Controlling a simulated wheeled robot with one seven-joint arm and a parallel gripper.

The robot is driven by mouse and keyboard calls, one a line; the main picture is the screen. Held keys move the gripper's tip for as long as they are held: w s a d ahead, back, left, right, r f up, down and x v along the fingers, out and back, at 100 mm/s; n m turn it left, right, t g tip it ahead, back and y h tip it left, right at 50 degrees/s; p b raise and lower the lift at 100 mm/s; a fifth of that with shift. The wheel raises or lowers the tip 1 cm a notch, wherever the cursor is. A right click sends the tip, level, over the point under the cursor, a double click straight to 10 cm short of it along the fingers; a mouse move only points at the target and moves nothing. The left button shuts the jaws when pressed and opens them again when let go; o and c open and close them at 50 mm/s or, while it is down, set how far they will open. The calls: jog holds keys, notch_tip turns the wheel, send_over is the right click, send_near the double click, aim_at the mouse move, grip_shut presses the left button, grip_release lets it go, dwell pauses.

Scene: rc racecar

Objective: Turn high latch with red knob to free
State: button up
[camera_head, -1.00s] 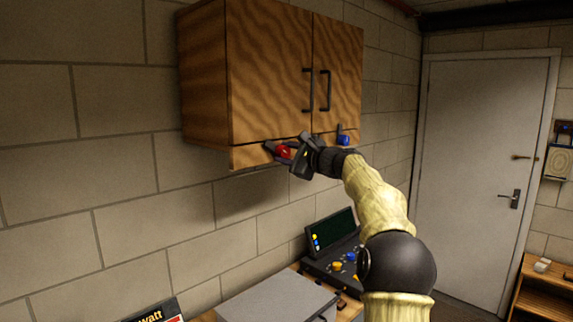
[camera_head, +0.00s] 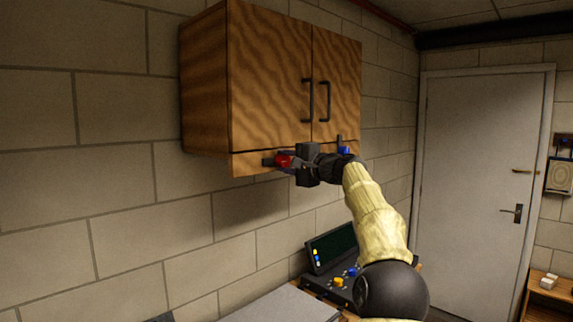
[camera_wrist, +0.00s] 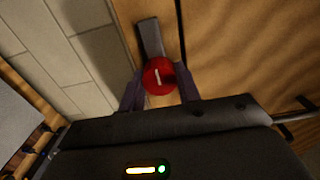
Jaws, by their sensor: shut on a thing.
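The red knob (camera_head: 283,160) is on a latch on the wooden strip below the left door of the wall cabinet. The latch's dark bar (camera_head: 267,162) sticks out to the left of the knob, lying nearly along the strip. In the wrist view the red knob (camera_wrist: 159,76) has a white mark, and the grey bar (camera_wrist: 151,37) runs from it toward the top, slightly tilted to the door seam. My gripper (camera_head: 287,162) is shut on the red knob, with a finger on each side (camera_wrist: 160,92). The knob's underside is hidden.
A second latch with a blue knob (camera_head: 344,151) is on the strip to the right, close to my wrist. The cabinet (camera_head: 270,80) has two closed doors with black handles. A dark console (camera_head: 335,262) and a grey box (camera_head: 290,307) stand below.

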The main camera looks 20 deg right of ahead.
jog(key=shift+f, duration=0.15)
jog(key=o, duration=1)
jog(key=shift+a, duration=0.1)
jog(key=shift+s+d+b, duration=0.3)
jog(key=shift+s+b, duration=0.2)
jog(key=shift+s, duration=0.05)
jog(key=b+v, duration=0.7)
jog(key=v, duration=0.9)
jog(key=shift+s+a, duration=0.1)
